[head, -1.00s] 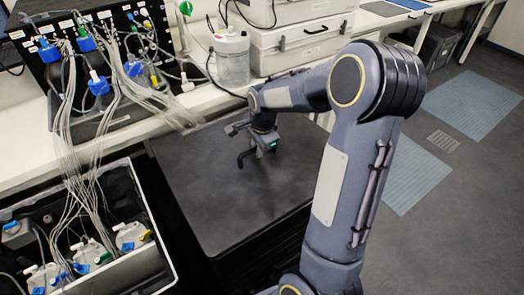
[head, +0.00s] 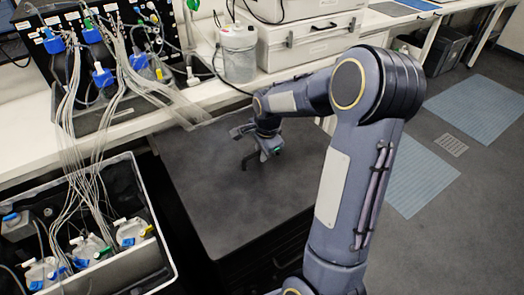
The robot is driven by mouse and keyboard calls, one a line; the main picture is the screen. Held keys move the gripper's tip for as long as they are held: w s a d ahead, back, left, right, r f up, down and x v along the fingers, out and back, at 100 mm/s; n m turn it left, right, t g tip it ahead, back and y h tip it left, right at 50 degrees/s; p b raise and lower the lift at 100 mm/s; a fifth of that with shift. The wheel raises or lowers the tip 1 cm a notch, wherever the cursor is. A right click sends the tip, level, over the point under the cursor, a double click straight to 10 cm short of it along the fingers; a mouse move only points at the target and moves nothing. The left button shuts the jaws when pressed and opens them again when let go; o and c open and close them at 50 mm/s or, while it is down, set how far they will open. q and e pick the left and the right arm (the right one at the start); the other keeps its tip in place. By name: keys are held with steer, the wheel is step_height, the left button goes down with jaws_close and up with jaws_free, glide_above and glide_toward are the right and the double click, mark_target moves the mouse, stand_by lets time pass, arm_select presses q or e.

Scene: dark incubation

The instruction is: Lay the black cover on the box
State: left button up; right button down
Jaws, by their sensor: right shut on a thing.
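The black cover (head: 225,205) is a wide, flat, dark panel lying level in the middle of the head view, on or over a dark cabinet-like unit. My right gripper (head: 252,160) is at the cover's upper middle, shut on a small dark piece that looks like the cover's handle. The fingertips are small and partly hidden by the wrist. The box (head: 168,262) stands at the lower left, open on top, with a pale rim and dark walls. Bottles with blue, green and yellow caps stand inside. My left gripper is out of view.
Thin tubes (head: 72,135) run from the box up to bottles and a black panel on the white bench (head: 40,172). A translucent jug (head: 237,55) and grey cases (head: 310,42) stand on the bench behind the cover. The floor at right is open.

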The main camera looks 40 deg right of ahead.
steer(key=shift+f, duration=0.35)
steer(key=shift+s+f+b, duration=0.2)
steer(key=shift+f+b, duration=0.05)
steer(key=shift+b, duration=0.15)
steer(key=c, duration=1.4)
jaws_free()
steer(key=shift+w+f, duration=0.1)
steer(key=shift+w, duration=0.05)
steer(key=shift+o, duration=0.3)
steer(key=w+p+v, duration=0.2)
steer(key=p+v, duration=0.6)
steer(key=v, duration=0.9)
